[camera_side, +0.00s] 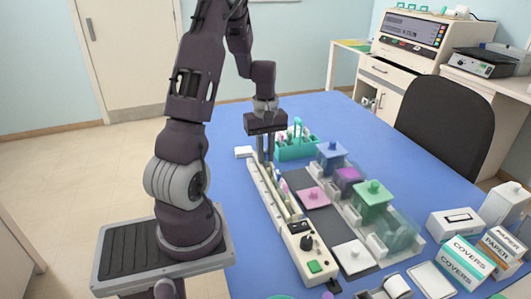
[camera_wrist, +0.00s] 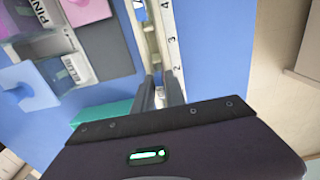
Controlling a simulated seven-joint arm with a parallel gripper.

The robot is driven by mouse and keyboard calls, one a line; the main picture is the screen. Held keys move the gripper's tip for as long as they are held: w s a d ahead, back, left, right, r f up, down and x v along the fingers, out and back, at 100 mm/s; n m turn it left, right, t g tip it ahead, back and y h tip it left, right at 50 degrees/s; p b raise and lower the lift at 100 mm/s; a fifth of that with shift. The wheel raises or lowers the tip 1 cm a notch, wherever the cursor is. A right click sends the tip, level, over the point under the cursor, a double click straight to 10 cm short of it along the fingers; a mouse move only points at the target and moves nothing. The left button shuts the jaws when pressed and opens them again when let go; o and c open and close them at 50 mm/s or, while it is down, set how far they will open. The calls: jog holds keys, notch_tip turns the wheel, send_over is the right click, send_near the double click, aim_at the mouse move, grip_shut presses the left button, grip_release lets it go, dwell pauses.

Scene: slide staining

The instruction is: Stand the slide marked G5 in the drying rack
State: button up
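My gripper (camera_side: 265,158) points down over the far end of a long white numbered rack (camera_side: 270,203). In the wrist view my gripper (camera_wrist: 160,82) has its two fingers apart, with the white numbered rail (camera_wrist: 160,35) showing between and beyond them. I see no slide between the fingers. Small coloured pieces, perhaps slide ends (camera_side: 283,186), stand along the rack's middle. A teal rack (camera_side: 297,152) with upright pieces stands just right of my gripper. No G5 mark can be read, and I cannot tell which slide carries it.
Jars with a blue lid (camera_side: 331,148), a purple lid (camera_side: 347,174) and a green lid (camera_side: 372,188) stand right of the rack. A pink lid (camera_side: 313,195) and a white lid (camera_side: 351,253) lie nearer. Boxes (camera_side: 465,260) fill the front right. The blue table is clear behind.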

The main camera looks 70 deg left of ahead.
jog(key=shift+o, duration=1.3)
notch_tip(320, 180, up, 7)
jog(key=shift+r, duration=0.1)
jog(key=d+r+m+t, duration=0.2)
jog(key=d+r+m, duration=0.3)
jog(key=d, duration=0.5)
jog(key=d+r+m+t, duration=0.1)
jog(key=d+r+m, duration=0.5)
jog(key=d, duration=0.5)
jog(key=s+d+m+t, duration=0.2)
jog(key=s+d+m, duration=0.5)
jog(key=s, duration=0.2)
jog(key=shift+d+r+t, duration=0.3)
jog(key=shift+d+r, duration=0.05)
